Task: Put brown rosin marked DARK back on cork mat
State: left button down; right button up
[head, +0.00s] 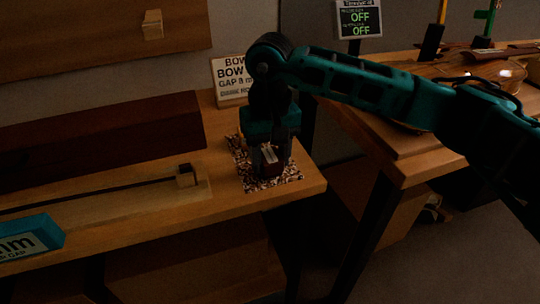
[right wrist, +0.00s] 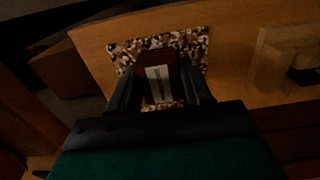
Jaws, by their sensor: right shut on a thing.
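The brown rosin (head: 270,160) is a small dark brown block with a pale label, whose print is too small to read. It also shows in the right wrist view (right wrist: 158,80). My right gripper (head: 269,162) points down and is shut on the rosin, with one finger on each side of it in the right wrist view (right wrist: 160,88). The speckled cork mat (head: 288,178) lies at the bench's right end, and the rosin is over it. I cannot tell whether the rosin touches the mat. My left gripper is not in view.
A sign reading BOW (head: 230,80) stands behind the mat. A long dark red box (head: 100,135) and a small wooden block (head: 187,175) are to the left. A teal block (head: 30,238) lies at the front left. A second table (head: 410,165) stands at right, past a gap.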

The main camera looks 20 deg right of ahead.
jog(key=shift+f+b, duration=0.4)
dwell(0.7)
jog(key=o, duration=1.1)
jog(key=shift+r, duration=0.1)
